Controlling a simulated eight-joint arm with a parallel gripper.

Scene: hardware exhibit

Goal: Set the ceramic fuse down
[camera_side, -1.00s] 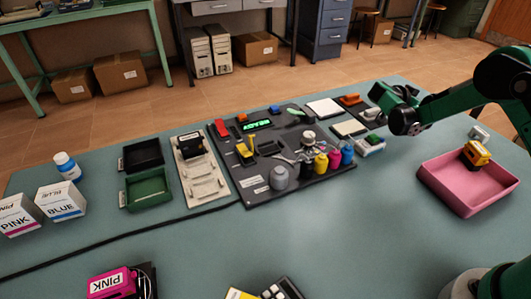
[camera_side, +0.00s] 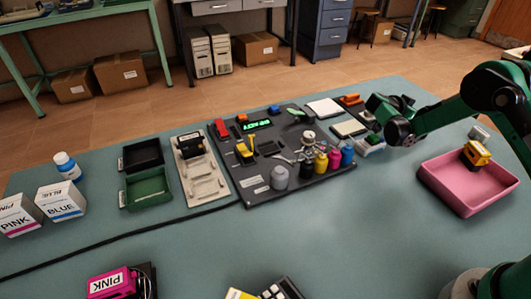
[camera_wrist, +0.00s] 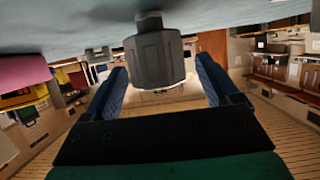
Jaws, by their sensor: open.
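My gripper (camera_side: 372,108) is low over the back right of the bench in the side view, right of the dark board. In the wrist view its two blue fingers (camera_wrist: 160,78) are apart. A dark grey, ribbed cylindrical piece (camera_wrist: 158,60) with a narrower stem shows between and just beyond the fingertips, with gaps on both sides. I cannot tell whether this piece is the ceramic fuse, or whether it rests on the bench. No fuse can be made out in the side view; my gripper hides part of the area there.
The dark board (camera_side: 225,160) carries several bottles and parts. A pink tray (camera_side: 460,201) holding a yellow piece (camera_side: 476,154) is to the right.

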